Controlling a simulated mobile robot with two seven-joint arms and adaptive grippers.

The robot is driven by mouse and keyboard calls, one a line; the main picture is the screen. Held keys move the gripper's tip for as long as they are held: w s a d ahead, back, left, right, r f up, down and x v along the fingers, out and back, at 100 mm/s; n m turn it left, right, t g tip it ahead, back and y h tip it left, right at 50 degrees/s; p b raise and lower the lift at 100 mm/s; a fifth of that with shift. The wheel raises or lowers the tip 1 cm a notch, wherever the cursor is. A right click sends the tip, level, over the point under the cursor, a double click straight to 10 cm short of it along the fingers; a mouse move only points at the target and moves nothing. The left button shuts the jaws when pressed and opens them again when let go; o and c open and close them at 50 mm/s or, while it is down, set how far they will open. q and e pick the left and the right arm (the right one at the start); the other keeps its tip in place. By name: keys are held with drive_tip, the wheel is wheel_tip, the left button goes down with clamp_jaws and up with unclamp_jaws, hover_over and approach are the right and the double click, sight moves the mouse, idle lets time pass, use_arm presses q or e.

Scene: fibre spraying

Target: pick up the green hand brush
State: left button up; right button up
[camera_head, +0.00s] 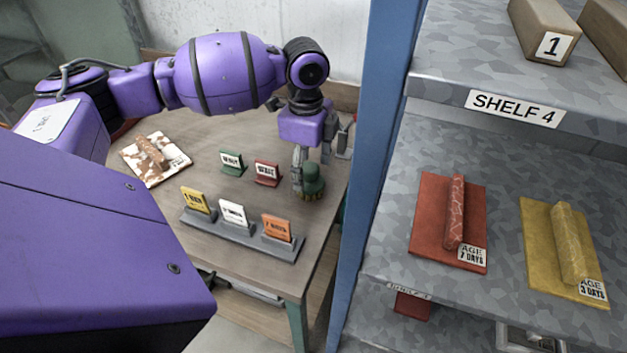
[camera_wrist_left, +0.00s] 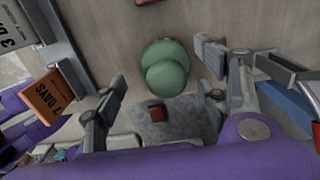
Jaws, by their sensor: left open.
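The green hand brush (camera_head: 312,181) stands on the table near its right end, with its round green knob up and brownish bristles at the bottom. In the left wrist view the brush's round green top (camera_wrist_left: 166,68) is seen from above, between and just beyond the fingers. My left gripper (camera_head: 311,165) is open and points down at the brush, one finger on its left in the head view. In the left wrist view the left gripper's fingers (camera_wrist_left: 158,85) are wide apart, with no clear contact on the brush.
A card rack (camera_head: 240,238) with yellow, white and orange cards stands left of the brush. Green (camera_head: 231,162) and red (camera_head: 267,173) card stands are behind it. A blue shelf post (camera_head: 365,150) rises close on the right. A patterned board (camera_head: 155,160) lies at the table's left.

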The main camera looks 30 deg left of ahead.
sight(309, 182)
use_arm(q)
drive_tip(key=f, duration=0.5)
drive_tip(key=shift+w+d+f, duration=0.1)
drive_tip(key=shift+w+f, duration=0.05)
drive_tip(key=shift+w, duration=0.05)
drive_tip(key=c, duration=1.2)
drive_tip(key=shift+c, duration=0.2)
